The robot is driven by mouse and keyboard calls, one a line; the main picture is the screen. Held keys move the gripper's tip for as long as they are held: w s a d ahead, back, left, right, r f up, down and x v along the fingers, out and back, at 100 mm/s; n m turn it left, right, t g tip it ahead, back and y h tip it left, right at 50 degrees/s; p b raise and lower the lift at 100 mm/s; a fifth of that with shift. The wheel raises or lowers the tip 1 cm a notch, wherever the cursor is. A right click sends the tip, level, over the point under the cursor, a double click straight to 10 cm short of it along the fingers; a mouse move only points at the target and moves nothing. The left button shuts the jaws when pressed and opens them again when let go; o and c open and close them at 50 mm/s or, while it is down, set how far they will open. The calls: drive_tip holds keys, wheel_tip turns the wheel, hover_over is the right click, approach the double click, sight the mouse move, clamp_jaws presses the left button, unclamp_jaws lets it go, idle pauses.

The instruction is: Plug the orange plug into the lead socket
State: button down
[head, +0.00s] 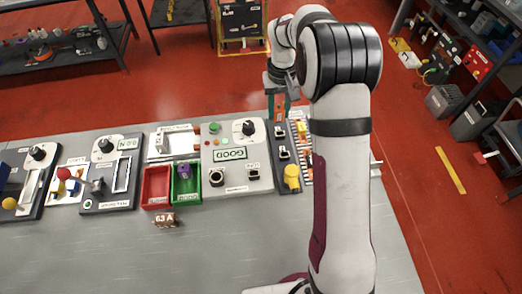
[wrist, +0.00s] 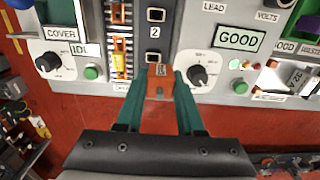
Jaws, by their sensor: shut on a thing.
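The orange plug (wrist: 160,84) is between the teal fingers of my gripper (wrist: 160,92), which is shut on it. In the head view, my gripper (head: 279,112) is at the far end of the dark strip, right of the grey GOOD panel (head: 223,152), and orange (head: 280,116) shows between its fingers. The plug lies close to a black socket (wrist: 153,60) on the strip in the wrist view; I cannot tell whether they touch. The lead socket (head: 253,174) is the small black one at the GOOD panel's near right. In the wrist view only its LEAD label (wrist: 213,6) shows.
A yellow cylinder (head: 291,177) stands at the strip's near end. A rack with yellow pieces (head: 303,130) is to its right, partly behind my arm. A red bin (head: 156,187) and a green bin (head: 186,188) are on the left. The near table is mostly clear.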

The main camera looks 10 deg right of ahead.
drive_tip(key=s+a+r, duration=0.2)
drive_tip(key=s+a, duration=0.6)
drive_tip(key=s, duration=0.4)
drive_tip(key=shift+a, duration=0.15)
drive_tip(key=shift+f, duration=0.1)
approach(254, 167)
drive_tip(key=shift+s+a+f, duration=0.1)
drive_tip(key=shift+s+f, duration=0.35)
drive_tip(key=shift+s, duration=0.25)
drive_tip(key=shift+s+a+f, duration=0.1)
drive_tip(key=shift+s+f, duration=0.35)
drive_tip(key=shift+s, duration=0.2)
drive_tip(key=shift+f, duration=1.4)
drive_tip(key=shift+c, duration=2.2)
unclamp_jaws()
